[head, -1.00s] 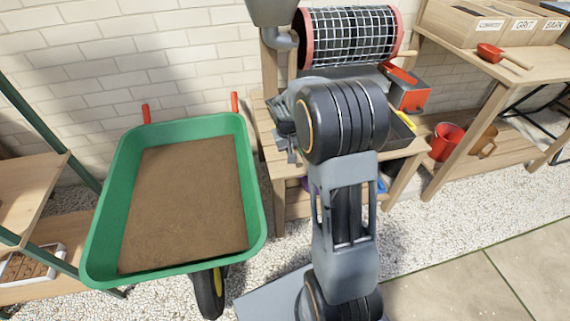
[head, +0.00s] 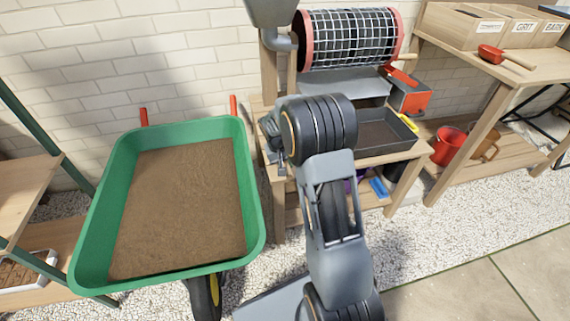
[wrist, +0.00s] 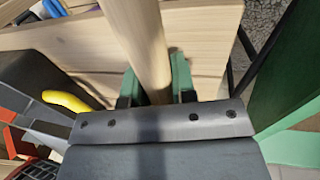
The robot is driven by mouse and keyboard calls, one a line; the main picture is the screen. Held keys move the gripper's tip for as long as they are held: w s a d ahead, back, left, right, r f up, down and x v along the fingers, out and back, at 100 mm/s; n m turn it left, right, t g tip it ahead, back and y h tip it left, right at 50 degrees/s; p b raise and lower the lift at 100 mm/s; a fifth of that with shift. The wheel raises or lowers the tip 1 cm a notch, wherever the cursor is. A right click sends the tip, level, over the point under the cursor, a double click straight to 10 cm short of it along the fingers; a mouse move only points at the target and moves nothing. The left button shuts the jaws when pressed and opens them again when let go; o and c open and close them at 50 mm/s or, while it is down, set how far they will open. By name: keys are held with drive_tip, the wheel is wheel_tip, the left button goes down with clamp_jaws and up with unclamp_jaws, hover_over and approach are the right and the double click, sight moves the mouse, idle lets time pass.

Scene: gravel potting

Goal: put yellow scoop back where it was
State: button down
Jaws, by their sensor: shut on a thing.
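My gripper (wrist: 157,88) is shut on a round pale wooden handle (wrist: 138,40), which runs away from it toward the top of the wrist view. The handle's far end is out of frame and no scoop head shows, so I cannot see its colour. In the head view my arm covers the fingertips and the handle; the wrist is beside the left end of the wooden bench (head: 384,152). A yellow part (wrist: 68,102) shows left of the gripper in the wrist view.
The green wheelbarrow (head: 252,190) full of soil stands left of the arm. The dark tray (head: 372,118) lies under the mesh drum (head: 350,38). A red scoop (head: 491,53) lies on the right table near labelled bins. A red bucket (head: 447,145) is below.

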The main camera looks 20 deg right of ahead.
drive_tip(key=c, duration=1.4)
unclamp_jaws()
drive_tip(key=shift+f, duration=0.15)
drive_tip(key=o, duration=0.5)
drive_tip(key=shift+c, duration=0.2)
drive_tip(key=p+v, duration=0.4)
drive_tip(key=v, duration=0.8)
drive_tip(key=shift+s, duration=0.1)
